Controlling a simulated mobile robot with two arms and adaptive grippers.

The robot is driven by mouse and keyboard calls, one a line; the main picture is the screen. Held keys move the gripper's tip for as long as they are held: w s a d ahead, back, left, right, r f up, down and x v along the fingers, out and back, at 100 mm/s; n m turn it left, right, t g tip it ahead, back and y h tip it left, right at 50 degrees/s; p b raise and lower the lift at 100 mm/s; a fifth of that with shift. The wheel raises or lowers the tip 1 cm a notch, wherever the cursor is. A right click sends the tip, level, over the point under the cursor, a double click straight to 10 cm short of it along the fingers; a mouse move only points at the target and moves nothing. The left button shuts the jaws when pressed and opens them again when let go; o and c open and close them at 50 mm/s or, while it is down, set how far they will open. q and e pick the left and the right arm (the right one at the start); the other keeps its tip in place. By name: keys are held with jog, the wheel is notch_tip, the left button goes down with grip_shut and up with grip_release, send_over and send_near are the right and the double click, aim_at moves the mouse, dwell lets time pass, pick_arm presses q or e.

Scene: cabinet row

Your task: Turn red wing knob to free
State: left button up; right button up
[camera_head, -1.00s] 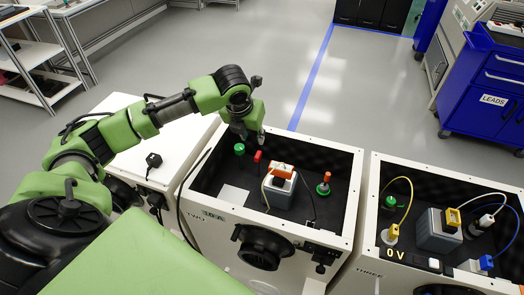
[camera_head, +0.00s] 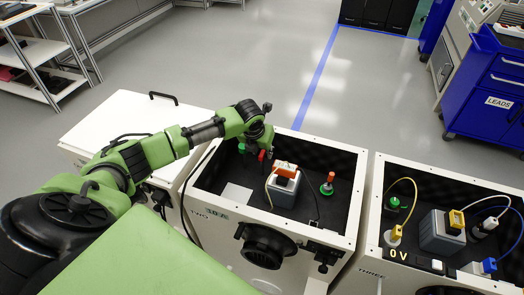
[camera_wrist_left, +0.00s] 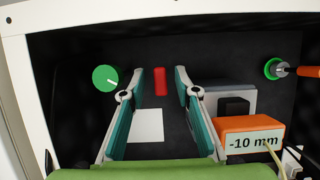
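The red wing knob (camera_head: 262,156) is a small upright red bar in the open box marked TWO, near its back left. In the left wrist view the red wing knob (camera_wrist_left: 161,82) stands in the gap between my left fingertips, a little beyond them. My left gripper (camera_head: 259,146) is over the knob and partly covers it in the head view. In the wrist view my left gripper (camera_wrist_left: 160,82) is open, its two fingers on either side of the knob, with dark floor showing between. I cannot tell whether either finger touches the knob. My right gripper is out of view.
A green round knob (camera_wrist_left: 105,78) is just left of the fingers. A grey block with an orange "-10 mm" top (camera_wrist_left: 250,137) stands close on the right, with a cable. A green socket with an orange plug (camera_head: 328,185) is farther right. The box walls (camera_head: 320,143) surround these.

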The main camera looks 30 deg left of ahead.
pick_arm(q)
grip_shut()
jog(key=shift+r, duration=0.1)
